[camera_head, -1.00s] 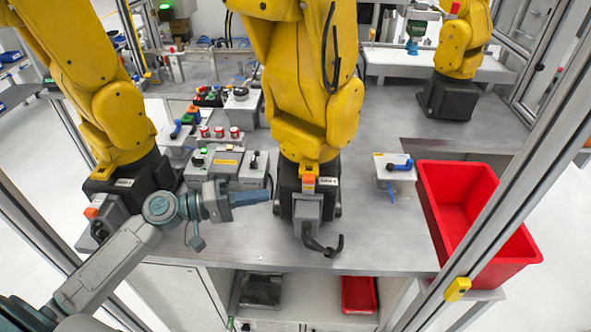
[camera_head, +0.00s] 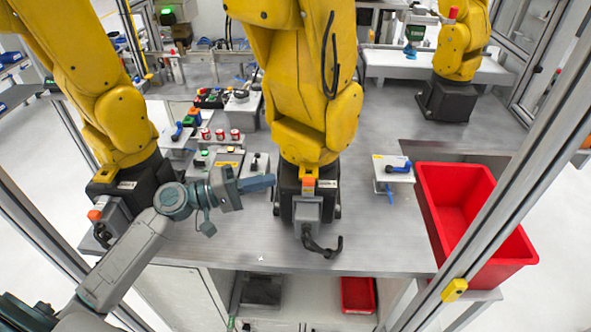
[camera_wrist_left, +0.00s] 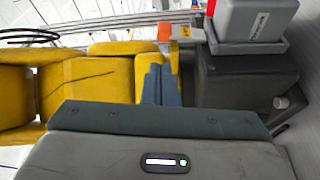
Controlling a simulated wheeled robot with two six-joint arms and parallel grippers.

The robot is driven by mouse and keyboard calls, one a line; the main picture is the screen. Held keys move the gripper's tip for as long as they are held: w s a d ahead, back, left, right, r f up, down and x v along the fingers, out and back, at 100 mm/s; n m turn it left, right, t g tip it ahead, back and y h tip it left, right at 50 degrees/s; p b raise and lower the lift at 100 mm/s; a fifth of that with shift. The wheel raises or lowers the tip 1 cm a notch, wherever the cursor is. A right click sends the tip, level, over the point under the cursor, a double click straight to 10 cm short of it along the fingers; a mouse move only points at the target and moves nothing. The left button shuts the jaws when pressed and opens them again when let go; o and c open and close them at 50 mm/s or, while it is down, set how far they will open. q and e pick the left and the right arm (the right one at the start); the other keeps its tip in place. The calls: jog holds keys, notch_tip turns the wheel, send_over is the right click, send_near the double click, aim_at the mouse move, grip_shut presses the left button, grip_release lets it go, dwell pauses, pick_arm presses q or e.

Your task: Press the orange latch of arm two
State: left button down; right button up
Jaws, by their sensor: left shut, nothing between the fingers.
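An orange latch (camera_head: 308,184) sits low on the front of the middle yellow arm (camera_head: 310,110), on its black base above a grey connector box (camera_head: 307,208). A white label is beside it, too small to read. In the left wrist view an orange piece (camera_wrist_left: 165,32) shows just beyond the fingertips. My left gripper (camera_head: 272,182) is shut and empty, its blue-grey fingers pointing right at the left side of that base, a little short of the latch. The fingers (camera_wrist_left: 155,84) also show together in the wrist view. My right gripper is not in view.
A second yellow arm (camera_head: 120,120) at left has its own orange latch (camera_head: 94,214). Control boxes with buttons (camera_head: 220,150) stand between the arms. A black cable (camera_head: 322,245) hangs in front. A red bin (camera_head: 462,210) is at right. The bench front is mostly clear.

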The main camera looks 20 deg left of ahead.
aim_at(308, 188)
pick_arm(q)
jog(key=shift+p+x, duration=1.85)
jog(key=shift+x, duration=1.85)
